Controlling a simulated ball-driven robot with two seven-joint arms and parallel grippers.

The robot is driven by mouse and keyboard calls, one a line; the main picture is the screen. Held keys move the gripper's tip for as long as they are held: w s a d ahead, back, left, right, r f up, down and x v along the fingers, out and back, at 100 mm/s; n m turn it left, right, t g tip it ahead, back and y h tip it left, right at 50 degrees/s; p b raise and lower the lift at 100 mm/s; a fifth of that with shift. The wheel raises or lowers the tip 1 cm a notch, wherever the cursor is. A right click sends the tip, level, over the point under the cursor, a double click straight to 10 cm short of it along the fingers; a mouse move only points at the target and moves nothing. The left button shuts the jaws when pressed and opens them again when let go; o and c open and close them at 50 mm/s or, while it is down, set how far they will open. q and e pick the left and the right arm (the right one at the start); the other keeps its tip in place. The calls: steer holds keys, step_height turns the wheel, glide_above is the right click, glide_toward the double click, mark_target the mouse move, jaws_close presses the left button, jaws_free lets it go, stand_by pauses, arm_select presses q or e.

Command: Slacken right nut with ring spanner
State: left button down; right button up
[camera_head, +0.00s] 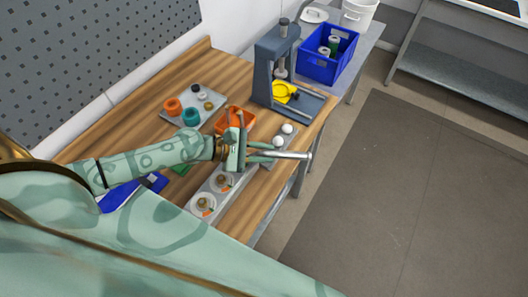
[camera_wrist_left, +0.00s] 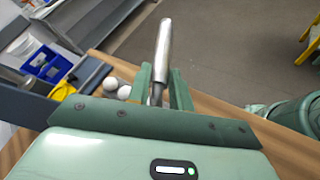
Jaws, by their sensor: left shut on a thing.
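My left gripper (camera_head: 277,153) is shut on a silver metal rod-like tool, which looks like the handle of the ring spanner (camera_head: 298,155). In the left wrist view the spanner (camera_wrist_left: 163,45) sticks out between the green fingers (camera_wrist_left: 160,86); its ring end cannot be made out. A grey plate (camera_head: 213,192) on the bench carries two brass nuts on round pale discs with orange marks. The right nut (camera_head: 222,180) is nearer my gripper, the left nut (camera_head: 204,203) lower left. The gripper is above and to the right of both, apart from them. My right gripper is not in view.
A grey press (camera_head: 268,68) stands at the bench's far end. A tray (camera_head: 178,113) holds teal and orange rings. A blue crate (camera_head: 313,65) is beyond. Open floor lies right.

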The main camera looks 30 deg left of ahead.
arm_select(q)
steer(key=shift+d+r, duration=0.25)
steer(key=shift+r, duration=0.15)
steer(key=shift+a, duration=0.15)
steer(key=shift+p, duration=0.45)
steer(key=shift+r, duration=0.25)
steer(key=shift+r+p, duration=1.55)
